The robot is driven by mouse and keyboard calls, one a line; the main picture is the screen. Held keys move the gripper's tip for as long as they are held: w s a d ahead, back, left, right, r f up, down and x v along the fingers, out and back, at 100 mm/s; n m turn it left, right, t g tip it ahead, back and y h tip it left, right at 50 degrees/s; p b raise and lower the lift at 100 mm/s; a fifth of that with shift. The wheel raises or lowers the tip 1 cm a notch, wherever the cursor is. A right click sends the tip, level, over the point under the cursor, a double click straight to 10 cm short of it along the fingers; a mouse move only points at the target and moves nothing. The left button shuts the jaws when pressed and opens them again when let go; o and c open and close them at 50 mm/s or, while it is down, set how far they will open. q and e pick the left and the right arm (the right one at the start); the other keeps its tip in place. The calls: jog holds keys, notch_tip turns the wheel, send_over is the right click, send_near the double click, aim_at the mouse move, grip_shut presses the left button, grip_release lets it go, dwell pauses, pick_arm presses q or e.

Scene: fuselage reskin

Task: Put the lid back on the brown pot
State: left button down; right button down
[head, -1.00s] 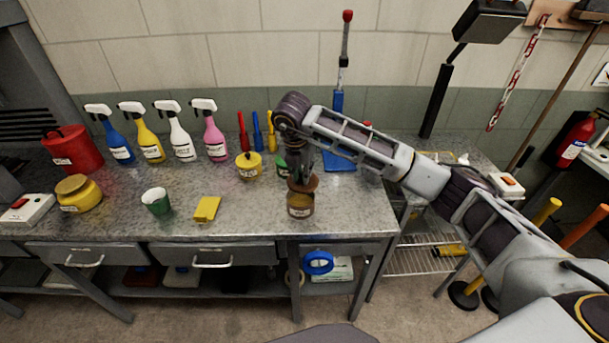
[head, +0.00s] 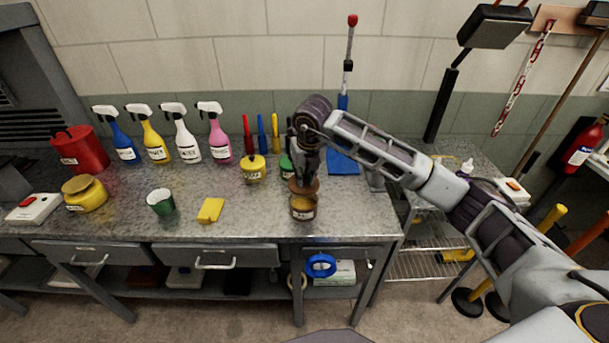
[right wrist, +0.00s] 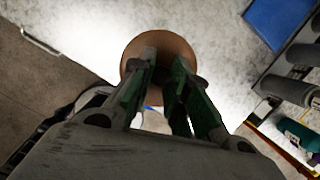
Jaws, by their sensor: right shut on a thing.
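The brown pot (head: 303,212) stands upright near the front right of the grey workbench, with a pale label on its front. My right gripper (head: 306,178) points down over it, shut on the brown lid (head: 303,187). The lid is at the pot's mouth; I cannot tell whether it touches the rim or hangs just above. In the right wrist view, the round lid (right wrist: 160,42) sits between the fingertips of my right gripper (right wrist: 166,62) and hides the pot below. My left gripper is in neither view.
A yellow pot (head: 252,170) and a green pot (head: 286,165) stand behind the gripper. A yellow sponge (head: 210,210), a green-and-white cup (head: 161,201) and several spray bottles (head: 187,147) are to the left.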

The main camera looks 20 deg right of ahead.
aim_at(305, 184)
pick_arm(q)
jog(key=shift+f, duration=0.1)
pick_arm(e)
jog(key=shift+f, duration=0.15)
dwell(0.4)
jog(key=shift+f+b, duration=0.6)
jog(key=shift+f, duration=0.7)
jog(key=shift+f+b, duration=0.4)
jog(key=shift+f, duration=0.4)
jog(key=shift+f+b, duration=0.35)
jog(key=shift+f, duration=0.1)
jog(key=shift+f+b, duration=0.35)
jog(key=shift+f, duration=0.1)
pick_arm(q)
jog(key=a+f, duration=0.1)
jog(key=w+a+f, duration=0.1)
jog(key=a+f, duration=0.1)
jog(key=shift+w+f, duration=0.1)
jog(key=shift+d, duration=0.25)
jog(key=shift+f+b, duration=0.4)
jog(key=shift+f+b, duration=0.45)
jog(key=shift+b, duration=0.05)
pick_arm(e)
jog(key=shift+f, duration=0.2)
dwell(0.6)
